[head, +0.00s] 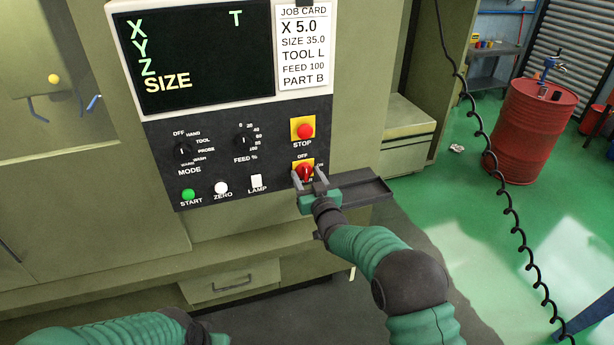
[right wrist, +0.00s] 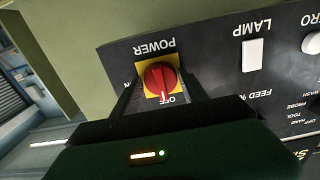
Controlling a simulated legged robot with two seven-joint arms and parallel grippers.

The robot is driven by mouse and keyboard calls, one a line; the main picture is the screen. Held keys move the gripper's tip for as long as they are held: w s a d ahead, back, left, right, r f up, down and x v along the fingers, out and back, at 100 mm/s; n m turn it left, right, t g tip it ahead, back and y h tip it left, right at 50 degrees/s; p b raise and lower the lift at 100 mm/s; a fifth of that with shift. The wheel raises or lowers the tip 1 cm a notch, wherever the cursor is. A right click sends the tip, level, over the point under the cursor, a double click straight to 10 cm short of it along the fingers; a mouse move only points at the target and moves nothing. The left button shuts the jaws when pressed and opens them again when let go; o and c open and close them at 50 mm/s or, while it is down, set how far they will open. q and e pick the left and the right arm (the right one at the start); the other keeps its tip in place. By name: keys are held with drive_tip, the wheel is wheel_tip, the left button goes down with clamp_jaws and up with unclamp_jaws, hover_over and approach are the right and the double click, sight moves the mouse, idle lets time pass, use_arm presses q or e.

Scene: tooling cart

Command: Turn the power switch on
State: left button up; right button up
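The power switch (head: 305,171) is a red rotary knob on a yellow plate at the lower right of the dark control panel (head: 225,185). In the right wrist view the knob (right wrist: 158,77) shows upside down, with its pale mark at the OFF label. My right gripper (head: 307,176) is open, with one finger on each side of the knob. In the wrist view yellow plate shows between knob and fingers, so I see no grip on it. My left arm shows at the bottom left of the head view; its gripper is out of frame.
The STOP button (head: 304,130) sits just above the switch and the LAMP switch (head: 256,181) to its left. A grey tray (head: 358,193) juts out right beside my right gripper. A coiled black cable (head: 481,130) hangs to the right, before a red drum (head: 530,135).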

drive_tip(key=shift+w, duration=0.1)
drive_tip(key=shift+c, duration=1.1)
drive_tip(key=c, duration=0.7)
drive_tip(key=shift+f+m+b, duration=0.15)
drive_tip(key=shift+m+b, duration=0.15)
drive_tip(key=shift+b, duration=0.25)
drive_tip(key=m+b, duration=1.3)
drive_tip(key=b, duration=0.3)
drive_tip(key=shift+f, duration=0.1)
drive_tip(key=shift+m+b, duration=1.75)
drive_tip(key=shift+m, duration=0.45)
drive_tip(key=shift+a+r, duration=0.1)
drive_tip(key=shift+r, duration=0.1)
